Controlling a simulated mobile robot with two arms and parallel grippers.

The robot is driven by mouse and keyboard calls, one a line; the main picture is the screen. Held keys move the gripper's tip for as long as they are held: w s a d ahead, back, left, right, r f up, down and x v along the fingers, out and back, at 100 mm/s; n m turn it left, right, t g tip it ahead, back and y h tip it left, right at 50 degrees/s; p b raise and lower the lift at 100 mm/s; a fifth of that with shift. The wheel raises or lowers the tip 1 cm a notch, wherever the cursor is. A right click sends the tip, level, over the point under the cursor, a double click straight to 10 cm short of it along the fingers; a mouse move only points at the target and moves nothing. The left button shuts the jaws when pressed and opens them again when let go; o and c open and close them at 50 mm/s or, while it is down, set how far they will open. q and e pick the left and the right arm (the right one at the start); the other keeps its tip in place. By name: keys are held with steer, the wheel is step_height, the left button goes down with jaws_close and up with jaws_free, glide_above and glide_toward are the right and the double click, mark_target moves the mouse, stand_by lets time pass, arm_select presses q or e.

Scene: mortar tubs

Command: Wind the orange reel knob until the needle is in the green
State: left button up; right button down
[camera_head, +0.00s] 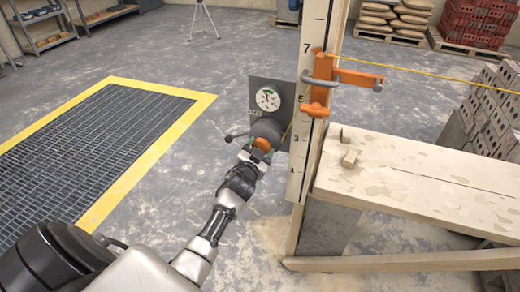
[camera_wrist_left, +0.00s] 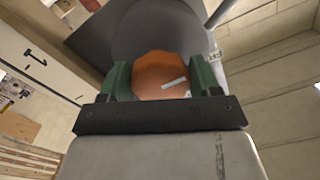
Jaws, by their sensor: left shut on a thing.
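The orange reel knob (camera_head: 262,144) sits on the front of a dark reel drum (camera_head: 269,128), on a grey plate (camera_head: 285,94) beside the numbered post. My left gripper (camera_head: 258,152) is shut on the knob. In the left wrist view the green fingers of my left gripper (camera_wrist_left: 162,82) stand on both sides of the orange knob (camera_wrist_left: 162,72), which carries a pale mark. A round gauge (camera_head: 268,99) above the drum has a green arc at its top; its needle is too small to read surely. My right gripper is not in view.
The numbered post (camera_head: 314,90) carries an orange clamp (camera_head: 325,85) with a grey lever and a yellow line running right. A wooden bench (camera_head: 420,175) with small blocks stands at the right. A floor grate (camera_head: 90,150) lies left, with open floor around.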

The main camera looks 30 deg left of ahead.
arm_select(q)
steer(key=shift+m, duration=0.6)
steer(key=o, duration=0.9)
steer(key=shift+o, duration=0.2)
steer(key=v, duration=1.1)
steer(key=shift+w+a, duration=0.1)
